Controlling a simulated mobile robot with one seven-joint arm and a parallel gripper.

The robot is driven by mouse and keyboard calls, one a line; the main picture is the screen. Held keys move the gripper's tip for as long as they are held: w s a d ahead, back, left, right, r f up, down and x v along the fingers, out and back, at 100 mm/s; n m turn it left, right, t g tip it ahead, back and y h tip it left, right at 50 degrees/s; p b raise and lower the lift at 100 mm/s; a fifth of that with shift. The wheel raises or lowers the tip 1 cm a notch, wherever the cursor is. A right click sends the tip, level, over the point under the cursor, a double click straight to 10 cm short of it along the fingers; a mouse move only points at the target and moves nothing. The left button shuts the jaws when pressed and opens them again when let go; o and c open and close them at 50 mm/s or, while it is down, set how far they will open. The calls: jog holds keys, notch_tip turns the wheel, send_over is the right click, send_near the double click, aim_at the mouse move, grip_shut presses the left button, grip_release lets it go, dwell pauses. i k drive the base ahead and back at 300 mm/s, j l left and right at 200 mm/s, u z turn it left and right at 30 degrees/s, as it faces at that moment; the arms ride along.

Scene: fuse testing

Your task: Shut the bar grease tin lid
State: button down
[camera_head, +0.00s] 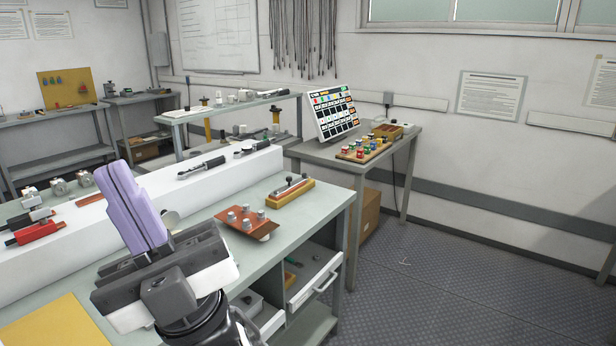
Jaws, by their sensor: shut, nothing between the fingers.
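My gripper (115,175) is in the left foreground, over the near workbench (325,212). Its two lavender fingers point up and are pressed together with nothing between them. A pale round disc-like piece (172,219) shows just right of the fingers, mostly hidden behind my gripper. It may be the bar grease tin or its lid, but I cannot tell for sure. Whether any lid is open or shut is not visible. I cannot tell whether my gripper touches the disc.
A brown board with several metal studs (246,221) and a yellow-red block (290,193) lie on the workbench to the right. A white raised ledge (228,174) runs behind them. A drawer (314,281) stands open below. The floor at right is clear.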

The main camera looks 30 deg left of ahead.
aim_at(171, 218)
jog(key=i+u, duration=0.4)
jog(key=i+l+u, duration=0.1)
jog(key=i+u, duration=0.35)
jog(key=i, duration=0.15)
jog(key=i+u, duration=0.4)
jog(key=k+l, duration=0.05)
jog(key=k, duration=0.05)
